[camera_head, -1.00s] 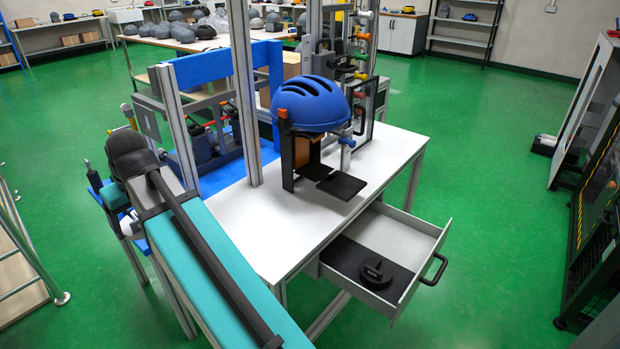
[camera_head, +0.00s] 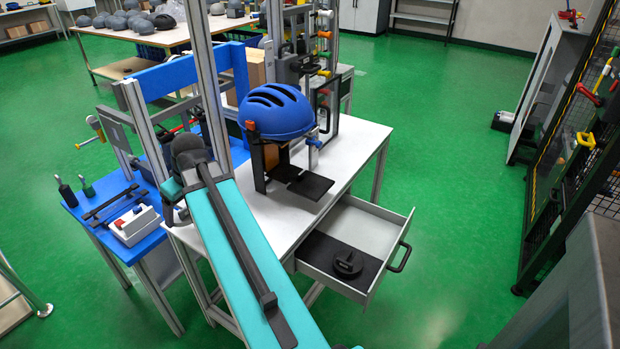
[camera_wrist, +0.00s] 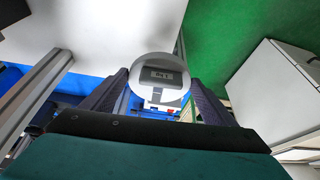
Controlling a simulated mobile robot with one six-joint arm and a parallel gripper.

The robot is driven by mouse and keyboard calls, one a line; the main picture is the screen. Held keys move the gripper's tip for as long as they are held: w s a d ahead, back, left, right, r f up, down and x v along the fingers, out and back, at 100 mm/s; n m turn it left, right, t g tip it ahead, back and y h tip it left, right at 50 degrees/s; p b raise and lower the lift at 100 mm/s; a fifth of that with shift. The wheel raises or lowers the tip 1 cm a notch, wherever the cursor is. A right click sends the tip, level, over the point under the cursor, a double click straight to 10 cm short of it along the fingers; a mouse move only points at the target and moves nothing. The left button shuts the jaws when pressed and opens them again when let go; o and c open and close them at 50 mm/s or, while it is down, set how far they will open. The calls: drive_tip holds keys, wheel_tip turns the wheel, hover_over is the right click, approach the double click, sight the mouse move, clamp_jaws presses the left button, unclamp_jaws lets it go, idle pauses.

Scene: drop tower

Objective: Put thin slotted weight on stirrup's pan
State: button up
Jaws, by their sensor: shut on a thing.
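My gripper (camera_wrist: 157,82) is shut on a pale round disc, the thin slotted weight (camera_wrist: 146,74), in the wrist view. The disc has a dark label and stands between the two dark fingers. In the head view my wrist is over the near left end of the white table and hides the fingers and weight. The black stirrup (camera_head: 259,168) hangs below the blue helmet (camera_head: 275,112) on the white table. Flat black plates at its foot, seemingly the pan (camera_head: 310,186), look empty. They are to the right of my wrist, apart from it.
An open drawer (camera_head: 385,222) at the table's front holds a black round weight (camera_head: 348,262). A blue bench (camera_head: 85,208) on the left carries tools and a small box. Upright metal posts (camera_head: 205,70) stand behind my wrist. The white table (camera_head: 350,150) has bare room around the stirrup.

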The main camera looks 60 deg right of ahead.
drive_tip(key=s+d+r+p, duration=0.2)
drive_tip(key=s+d+p, duration=1.6)
drive_tip(key=s+d, duration=0.45)
drive_tip(key=s+d+p, duration=0.2)
drive_tip(key=s+p, duration=0.5)
drive_tip(key=s, duration=0.4)
drive_tip(key=shift+s+d+m+p, duration=0.3)
drive_tip(key=shift+s+d+p, duration=0.05)
drive_tip(key=shift+s+d, duration=0.05)
drive_tip(key=shift+w+d+f+b, duration=0.1)
drive_tip(key=shift+w+d+b, duration=0.3)
drive_tip(key=shift+b, duration=1.55)
drive_tip(key=w+d+b, duration=0.1)
drive_tip(key=b, duration=0.7)
drive_tip(key=shift+w, duration=0.15)
drive_tip(key=shift+w+d+f+p, duration=0.15)
drive_tip(key=shift+w+d+p, duration=0.55)
drive_tip(key=shift+w+d, duration=0.75)
drive_tip(key=shift+w+d+f+p, duration=0.15)
drive_tip(key=shift+w+d+p, duration=0.5)
drive_tip(key=shift+w+d, duration=0.85)
drive_tip(key=shift+w+d+f+p, duration=0.15)
drive_tip(key=shift+w+d+p, duration=0.7)
drive_tip(key=shift+w, duration=1.05)
drive_tip(key=shift+d, duration=0.1)
